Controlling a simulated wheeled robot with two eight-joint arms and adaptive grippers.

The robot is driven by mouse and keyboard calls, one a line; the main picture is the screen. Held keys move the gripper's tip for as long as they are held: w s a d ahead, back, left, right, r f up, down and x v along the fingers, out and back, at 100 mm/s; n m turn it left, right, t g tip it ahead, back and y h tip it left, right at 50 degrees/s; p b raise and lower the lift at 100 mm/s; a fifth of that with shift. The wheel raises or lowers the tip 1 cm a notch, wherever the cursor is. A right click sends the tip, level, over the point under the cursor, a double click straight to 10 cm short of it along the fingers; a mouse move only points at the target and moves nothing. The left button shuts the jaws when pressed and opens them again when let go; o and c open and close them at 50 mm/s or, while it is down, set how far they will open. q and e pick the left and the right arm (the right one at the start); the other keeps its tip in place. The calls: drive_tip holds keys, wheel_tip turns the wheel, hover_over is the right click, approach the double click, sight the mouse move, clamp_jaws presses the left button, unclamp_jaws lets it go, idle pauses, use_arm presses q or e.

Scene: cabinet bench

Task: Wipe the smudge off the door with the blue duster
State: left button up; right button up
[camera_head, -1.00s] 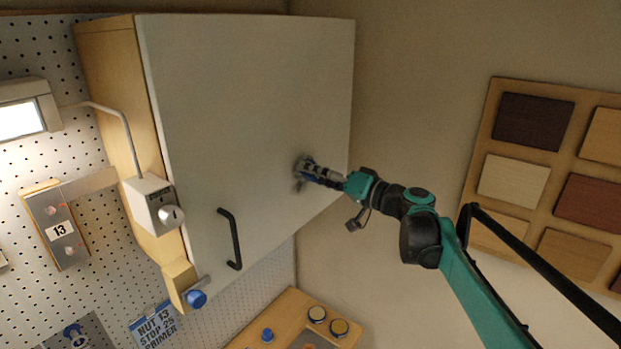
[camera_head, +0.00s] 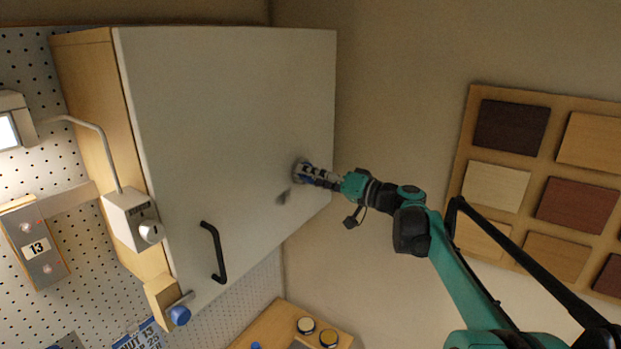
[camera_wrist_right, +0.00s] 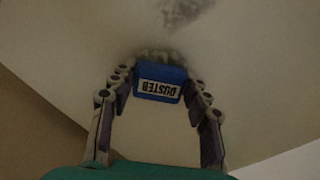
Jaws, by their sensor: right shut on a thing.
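The white cabinet door (camera_head: 215,120) is shut, with a black bar handle (camera_head: 214,252) near its lower left. In the right wrist view the smudge (camera_wrist_right: 182,12) lies ahead of the duster. My right gripper is shut on the blue duster (camera_wrist_right: 160,76), whose label reads "DUSTED". The duster's grey fuzzy edge meets or nearly meets the door; the exact contact is hard to tell. My left gripper is not in view.
A grey box with a knob (camera_head: 131,219) and a bent conduit is at the cabinet's left side. A board of wood samples (camera_head: 540,185) hangs on the right wall. A wooden bench (camera_head: 275,325) with round buttons is below. Bare wall lies right of the door.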

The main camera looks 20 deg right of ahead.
drive_tip(key=v, duration=0.6)
drive_tip(key=shift+s, duration=0.1)
idle(0.4)
drive_tip(key=v, duration=0.3)
idle(0.4)
drive_tip(key=s+a+f+p, duration=0.2)
drive_tip(key=s+a+f, duration=0.3)
drive_tip(key=a, duration=0.4)
drive_tip(key=x, duration=0.5)
drive_tip(key=shift+w+a+f, duration=0.2)
drive_tip(key=shift+w+a, duration=0.05)
